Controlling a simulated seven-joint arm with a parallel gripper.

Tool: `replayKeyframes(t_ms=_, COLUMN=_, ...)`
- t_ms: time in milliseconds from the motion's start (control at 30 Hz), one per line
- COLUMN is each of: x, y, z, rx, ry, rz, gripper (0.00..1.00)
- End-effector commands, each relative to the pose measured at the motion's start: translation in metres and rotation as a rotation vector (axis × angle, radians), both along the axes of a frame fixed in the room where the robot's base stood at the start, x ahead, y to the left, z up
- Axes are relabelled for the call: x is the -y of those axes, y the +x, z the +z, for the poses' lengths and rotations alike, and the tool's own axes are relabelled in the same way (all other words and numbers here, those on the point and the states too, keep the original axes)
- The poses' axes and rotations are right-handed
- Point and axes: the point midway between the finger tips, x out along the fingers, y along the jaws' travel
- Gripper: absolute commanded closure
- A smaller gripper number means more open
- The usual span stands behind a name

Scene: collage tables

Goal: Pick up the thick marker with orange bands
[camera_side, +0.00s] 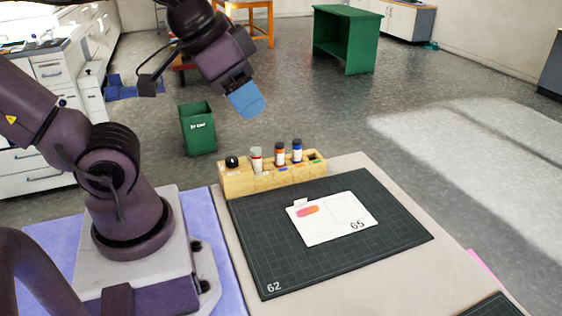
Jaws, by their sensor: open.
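A thick marker with an orange band (280,154) stands upright in a wooden holder (240,183) at the back edge of the table. Its upper part shows, with a dark top; its lower end is hidden in the holder. My gripper (246,102) is in the air above and to the left of the holder, apart from every marker. It is open, with nothing seen in it.
A dark cutting mat (280,270) lies in front, bearing a white card (340,232) with a pink-orange mark. A green bin (198,135) stands on the floor behind.

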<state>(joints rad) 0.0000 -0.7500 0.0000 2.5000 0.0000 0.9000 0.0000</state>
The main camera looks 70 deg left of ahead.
Motion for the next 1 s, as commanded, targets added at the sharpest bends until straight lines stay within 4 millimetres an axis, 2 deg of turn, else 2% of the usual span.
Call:
replayKeyframes(t_ms=600, x=0.001, y=0.001, z=-0.003, rx=-0.013, ry=0.001, rz=-0.005, gripper=0.6)
replayKeyframes(t_ms=767, x=-0.004, y=0.011, z=-0.025, rx=-0.135, ry=-0.027, rz=0.01, gripper=0.6)
replayKeyframes(t_ms=867, x=-0.015, y=0.027, z=-0.043, rx=-0.237, ry=-0.06, rz=0.062, gripper=0.6)
replayKeyframes(t_ms=1000, x=-0.04, y=0.055, z=-0.075, rx=-0.348, ry=-0.104, rz=0.237, gripper=0.6)
